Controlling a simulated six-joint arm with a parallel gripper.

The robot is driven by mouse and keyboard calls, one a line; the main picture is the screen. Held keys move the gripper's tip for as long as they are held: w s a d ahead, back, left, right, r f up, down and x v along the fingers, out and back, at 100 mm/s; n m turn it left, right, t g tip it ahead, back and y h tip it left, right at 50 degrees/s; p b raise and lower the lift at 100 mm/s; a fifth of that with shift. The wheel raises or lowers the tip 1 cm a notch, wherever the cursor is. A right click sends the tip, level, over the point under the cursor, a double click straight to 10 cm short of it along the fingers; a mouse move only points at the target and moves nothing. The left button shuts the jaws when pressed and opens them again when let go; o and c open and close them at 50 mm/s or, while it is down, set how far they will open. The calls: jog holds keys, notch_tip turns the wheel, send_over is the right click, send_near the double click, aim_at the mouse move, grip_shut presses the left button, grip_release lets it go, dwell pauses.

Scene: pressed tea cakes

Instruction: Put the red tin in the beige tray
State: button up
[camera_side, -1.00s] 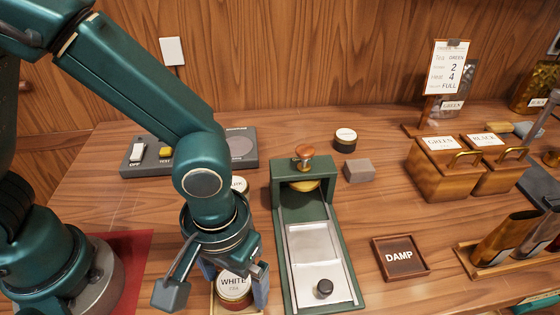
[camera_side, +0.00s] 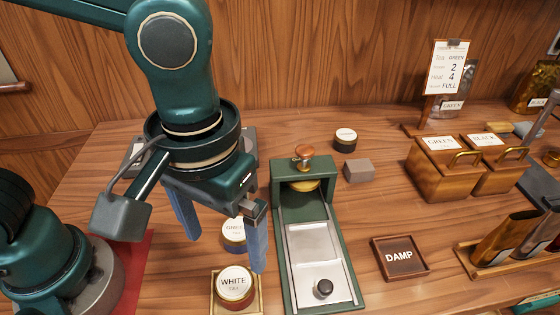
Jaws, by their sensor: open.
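The red tin (camera_side: 235,290), with a white lid reading WHITE, stands upright in the small beige tray (camera_side: 258,300) at the bottom centre-left. My gripper (camera_side: 222,250) is open and empty above and behind the tin, apart from it. Its two blue fingers point down, one on each side of a blue tin (camera_side: 234,242). The blue tin has a white lid that seems to read GREEN, and the right finger partly hides it. I cannot tell whether the fingers are level with the blue tin.
A green press (camera_side: 340,275) with a metal slide stands just right of the tray. A DAMP tray (camera_side: 400,257), a grey block (camera_side: 358,170) and a dark tin (camera_side: 345,140) lie further right. Wooden boxes (camera_side: 445,170) stand at the right.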

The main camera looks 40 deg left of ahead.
jog(key=a+r+m+t, duration=0.2)
jog(key=a+t, duration=0.3)
jog(key=a, duration=1)
jog(key=shift+a+r+t, duration=0.25)
jog(key=shift+r+t, duration=0.05)
jog(key=shift+r, duration=0.25)
